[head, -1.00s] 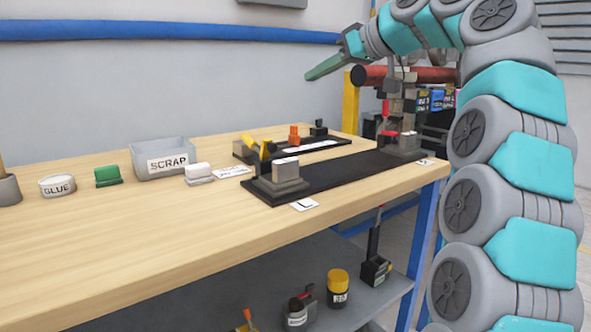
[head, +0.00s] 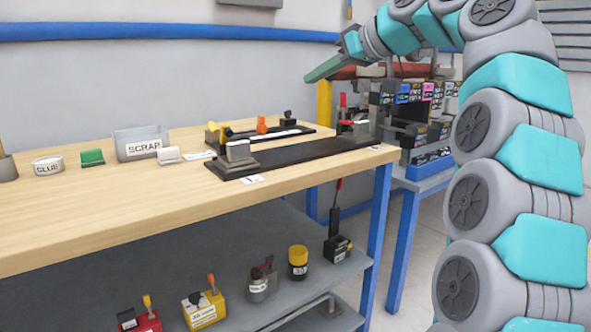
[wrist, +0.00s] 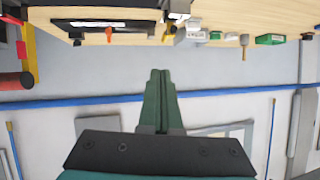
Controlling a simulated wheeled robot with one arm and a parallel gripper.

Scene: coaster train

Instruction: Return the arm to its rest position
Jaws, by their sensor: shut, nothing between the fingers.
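My gripper (head: 323,69) is raised at the upper right in the head view, high above the far right part of the bench and apart from everything on it. Its green fingers are together and empty; in the wrist view the closed fingers (wrist: 158,100) point at the grey wall and the upside-down bench. My teal and grey arm curves up along the right side of the head view and over to the left.
The wooden bench (head: 95,215) holds a black fixture (head: 300,153), a SCRAP bin (head: 143,142), a GLUE tub (head: 47,166), a green block (head: 92,157) and a white block (head: 169,154). A red cylinder (head: 350,73) and a rack (head: 425,100) stand behind. Several containers sit on the lower shelf (head: 130,255).

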